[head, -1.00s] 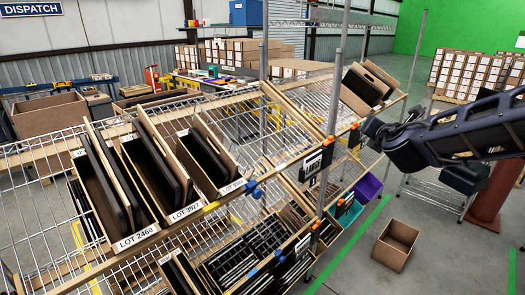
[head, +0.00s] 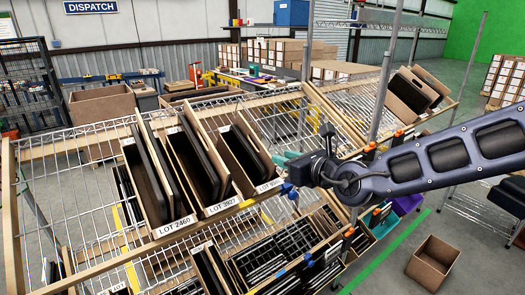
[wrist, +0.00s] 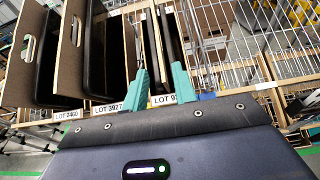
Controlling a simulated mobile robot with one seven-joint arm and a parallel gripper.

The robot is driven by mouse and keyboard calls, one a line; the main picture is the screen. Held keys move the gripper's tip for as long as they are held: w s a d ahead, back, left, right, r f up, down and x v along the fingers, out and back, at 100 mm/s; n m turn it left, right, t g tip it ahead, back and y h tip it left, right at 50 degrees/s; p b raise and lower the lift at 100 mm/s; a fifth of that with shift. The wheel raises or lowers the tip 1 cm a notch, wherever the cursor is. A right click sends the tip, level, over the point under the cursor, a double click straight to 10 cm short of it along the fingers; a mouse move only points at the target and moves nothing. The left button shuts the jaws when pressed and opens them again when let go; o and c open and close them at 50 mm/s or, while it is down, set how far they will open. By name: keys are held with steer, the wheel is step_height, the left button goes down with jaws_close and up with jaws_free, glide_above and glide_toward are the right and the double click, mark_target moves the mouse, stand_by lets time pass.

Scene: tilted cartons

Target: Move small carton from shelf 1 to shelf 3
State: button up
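Three tilted cartons with dark flat items stand on the upper wire shelf (head: 85,180). The smallest, the small carton (head: 268,186), is the rightmost of them. In the wrist view its label (wrist: 163,99), partly hidden, reads "LOT 9". My gripper (head: 287,156) is at its right front in the head view, with teal tips partly hidden by my wrist. In the wrist view my gripper (wrist: 164,82) is open, one teal finger on either side of this carton's front. I cannot tell whether the fingers touch it.
Cartons LOT 3927 (head: 222,206) and LOT 2460 (head: 177,226) stand close on the left. A wooden divider (head: 336,118) and metal post (head: 380,95) are to the right. Another tilted carton (head: 415,93) is at far right. A lower shelf holds more cartons. An empty box (head: 433,262) is on the floor.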

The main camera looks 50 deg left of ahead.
mark_target(266, 151)
steer(key=shift+a+f, duration=0.3)
steer(key=shift+a, duration=1.15)
steer(key=shift+a+f, duration=0.3)
steer(key=shift+a, duration=1.15)
steer(key=shift+a+f, duration=0.3)
steer(key=shift+a, duration=1.15)
steer(key=shift+c, duration=0.2)
jaws_close()
steer(key=shift+r, duration=4.05)
